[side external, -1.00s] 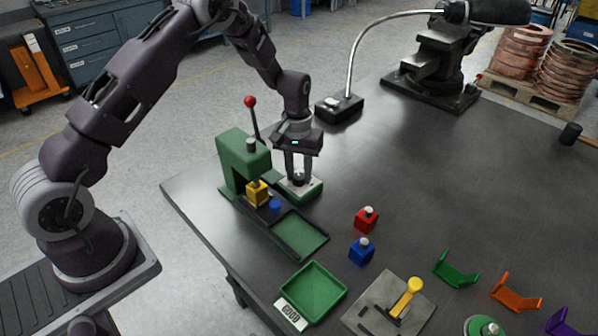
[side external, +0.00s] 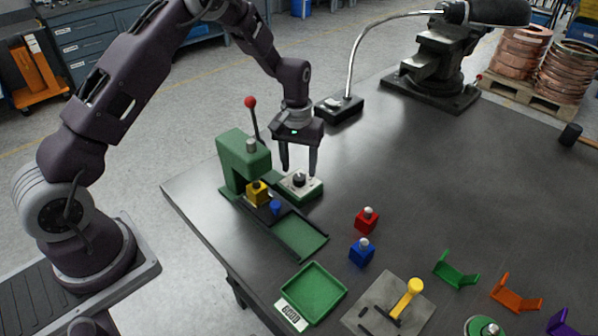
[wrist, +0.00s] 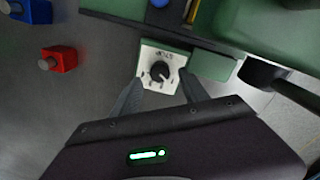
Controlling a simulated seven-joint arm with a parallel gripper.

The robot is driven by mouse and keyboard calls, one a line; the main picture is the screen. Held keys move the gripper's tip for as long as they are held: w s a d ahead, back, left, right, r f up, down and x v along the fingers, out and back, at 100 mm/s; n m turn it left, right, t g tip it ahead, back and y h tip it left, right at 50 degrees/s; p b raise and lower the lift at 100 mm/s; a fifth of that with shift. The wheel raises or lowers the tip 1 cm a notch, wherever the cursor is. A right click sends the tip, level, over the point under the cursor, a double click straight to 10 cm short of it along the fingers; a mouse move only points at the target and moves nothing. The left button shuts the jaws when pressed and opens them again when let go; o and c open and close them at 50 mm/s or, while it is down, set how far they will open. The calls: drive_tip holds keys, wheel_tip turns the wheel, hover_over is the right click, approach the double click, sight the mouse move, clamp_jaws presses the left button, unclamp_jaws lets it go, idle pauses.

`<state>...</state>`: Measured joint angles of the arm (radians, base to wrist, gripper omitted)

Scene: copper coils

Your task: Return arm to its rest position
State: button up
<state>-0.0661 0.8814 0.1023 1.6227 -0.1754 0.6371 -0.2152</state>
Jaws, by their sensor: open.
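My gripper (side external: 299,172) is open and empty. It hangs above a small green box with a white top and a black knob (side external: 300,184). In the wrist view the same knob box (wrist: 160,70) shows ahead of and between my two fingertips (wrist: 158,88). The fingertips look apart from the knob, with the fingers above it.
A green press (side external: 240,160) with a red-tipped lever stands left of my gripper, a yellow block (side external: 257,193) in it. A lamp (side external: 353,65) and vise (side external: 437,70) stand behind. Red (side external: 366,220) and blue (side external: 361,252) blocks and a green tray (side external: 314,293) lie in front.

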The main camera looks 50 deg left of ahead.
wheel_tip(320, 180, up, 4)
drive_tip(key=shift+r, duration=0.1)
drive_tip(key=s+d+r+m+t, duration=0.1)
drive_tip(key=s+d+r, duration=0.1)
drive_tip(key=s+r, duration=0.65)
drive_tip(key=s+d+r+m+t, duration=0.2)
drive_tip(key=s+r, duration=0.3)
drive_tip(key=r, duration=0.6)
drive_tip(key=s+d+r+m+t, duration=0.1)
drive_tip(key=s+r+m+t, duration=0.1)
drive_tip(key=s, duration=1.5)
drive_tip(key=shift+s+d+m, duration=0.15)
drive_tip(key=shift+s+m, duration=0.05)
drive_tip(key=shift+m, duration=0.1)
